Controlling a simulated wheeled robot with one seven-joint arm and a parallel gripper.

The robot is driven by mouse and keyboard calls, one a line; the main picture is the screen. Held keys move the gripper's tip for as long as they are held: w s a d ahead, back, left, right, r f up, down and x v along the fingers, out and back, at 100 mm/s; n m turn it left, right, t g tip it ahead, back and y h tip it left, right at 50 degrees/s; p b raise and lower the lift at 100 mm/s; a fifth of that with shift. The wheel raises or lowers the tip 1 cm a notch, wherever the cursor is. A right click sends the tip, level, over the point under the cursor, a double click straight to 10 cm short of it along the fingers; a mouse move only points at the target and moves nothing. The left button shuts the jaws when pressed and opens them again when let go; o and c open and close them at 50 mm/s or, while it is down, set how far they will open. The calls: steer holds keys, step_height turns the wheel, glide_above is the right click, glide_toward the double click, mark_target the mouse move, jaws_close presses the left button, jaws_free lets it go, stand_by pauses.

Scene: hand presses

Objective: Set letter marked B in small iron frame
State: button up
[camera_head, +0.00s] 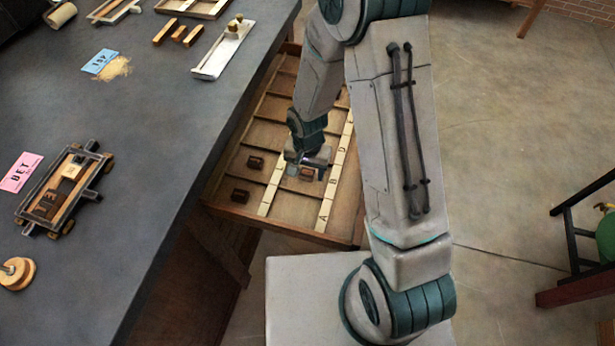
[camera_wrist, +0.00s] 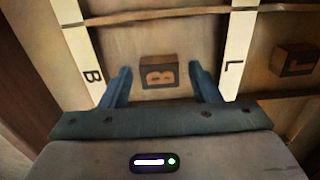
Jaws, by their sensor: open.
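The wooden letter block marked B (camera_wrist: 159,73) lies face up in a compartment of the type drawer (camera_head: 282,228). It also shows in the head view (camera_head: 307,173), partly hidden by my gripper. My gripper (camera_head: 305,168) is over that compartment, open, and in the wrist view its fingers (camera_wrist: 161,66) are apart on either side of the block. I cannot tell how far above it they are. The small iron frame (camera_head: 88,187) lies on the dark bench at the left, holding dark letter pieces and a lighter block (camera_head: 72,171).
Another block (camera_wrist: 296,60) lies in the neighbouring compartment; two dark blocks (camera_head: 255,162) (camera_head: 240,196) show in the head view. Pale strips (camera_head: 323,214) carry letters. A pink BET card (camera_head: 20,172) lies beside the frame. The bench edge (camera_head: 185,205) borders the drawer.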

mark_target(307, 172)
steer(key=c, duration=0.9)
steer(key=shift+r+p, duration=1.7)
steer(key=shift+r, duration=0.8)
